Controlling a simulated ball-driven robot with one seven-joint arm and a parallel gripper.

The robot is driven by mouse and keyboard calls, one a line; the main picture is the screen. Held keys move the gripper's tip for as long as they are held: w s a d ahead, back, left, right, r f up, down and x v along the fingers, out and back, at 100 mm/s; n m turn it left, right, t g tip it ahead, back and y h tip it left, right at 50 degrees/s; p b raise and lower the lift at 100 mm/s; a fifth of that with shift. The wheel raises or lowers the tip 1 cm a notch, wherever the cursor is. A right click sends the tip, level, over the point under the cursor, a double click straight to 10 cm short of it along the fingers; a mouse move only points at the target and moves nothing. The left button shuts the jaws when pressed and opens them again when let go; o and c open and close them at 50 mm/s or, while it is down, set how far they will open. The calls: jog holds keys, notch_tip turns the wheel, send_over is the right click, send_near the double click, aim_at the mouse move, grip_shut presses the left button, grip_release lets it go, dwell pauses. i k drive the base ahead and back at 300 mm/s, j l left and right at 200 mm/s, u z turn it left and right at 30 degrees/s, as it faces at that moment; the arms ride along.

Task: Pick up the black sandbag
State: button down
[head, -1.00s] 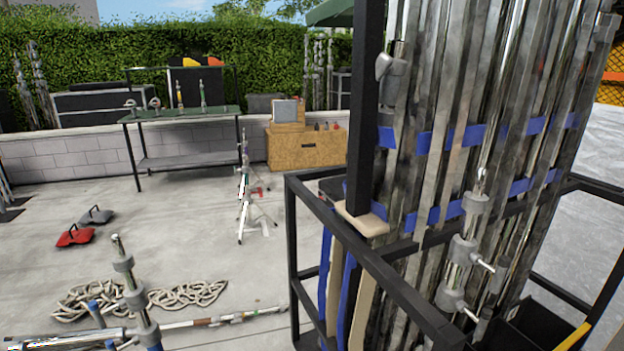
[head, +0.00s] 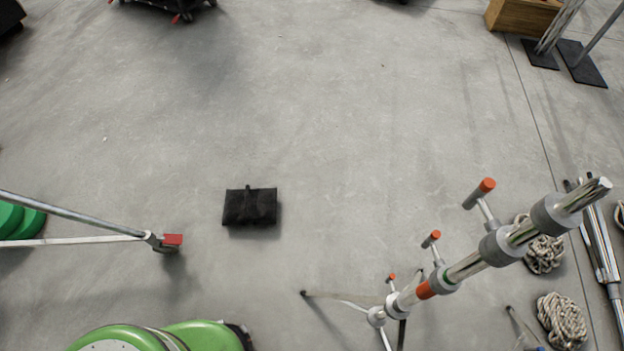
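The black sandbag (head: 250,207) lies flat on the grey concrete floor, a little left of the middle in the head view. It is a small dark rectangle with a short handle at its top edge. Nothing touches it. My gripper is not in view, so its state and its place relative to the sandbag are hidden.
A stand leg with a red-tipped foot (head: 172,240) reaches in from the left. A metal stand with orange knobs (head: 440,275) rises at the lower right. Coiled ropes (head: 562,320) lie at the right. A wooden box (head: 522,15) sits far right. Floor beyond the sandbag is clear.

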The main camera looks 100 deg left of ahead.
aim_at(259, 205)
jog(key=u, duration=2.1)
jog(key=l+u, duration=0.35)
jog(key=u, duration=0.15)
jog(key=k+l+u, duration=0.1)
jog(key=l+u, duration=0.2)
jog(key=u, duration=0.15)
jog(key=k+l+u, duration=0.15)
jog(key=l+u, duration=0.15)
jog(key=u, duration=0.2)
jog(key=k+l, duration=0.2)
jog(key=l, duration=0.1)
